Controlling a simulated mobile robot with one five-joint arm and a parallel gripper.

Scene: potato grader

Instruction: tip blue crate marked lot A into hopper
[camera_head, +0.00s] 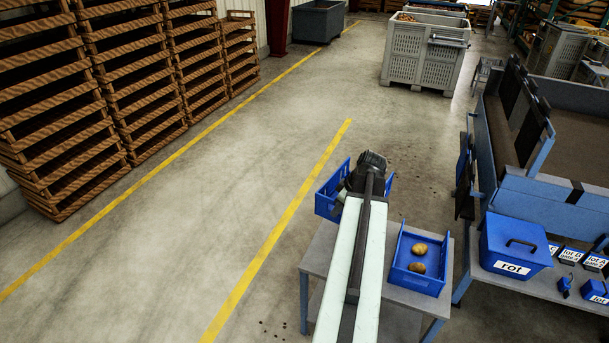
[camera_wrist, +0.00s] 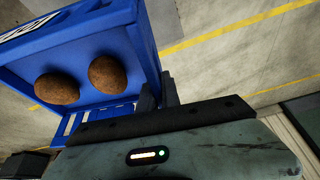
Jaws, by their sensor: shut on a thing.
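A blue crate (camera_head: 327,201) is held at the end of my arm, near the far edge of a small grey table. Much of it is hidden behind my wrist in the head view. In the wrist view the blue crate (camera_wrist: 112,27) holds two brown potatoes (camera_wrist: 106,74) and has a white label (camera_wrist: 30,27) that I cannot read. My gripper (camera_wrist: 158,92) is shut on the crate's wall. A large blue-grey bin-like machine (camera_head: 540,190) with a dark inner surface, perhaps the hopper, stands at the right, apart from the crate.
A second blue crate (camera_head: 397,279) with two potatoes sits on the grey table (camera_head: 318,250). A blue box marked rot (camera_head: 516,245) and small lot cards (camera_head: 570,255) stand on a bench at right. Pallet stacks (camera_head: 60,100) line the left. Open floor lies left and ahead.

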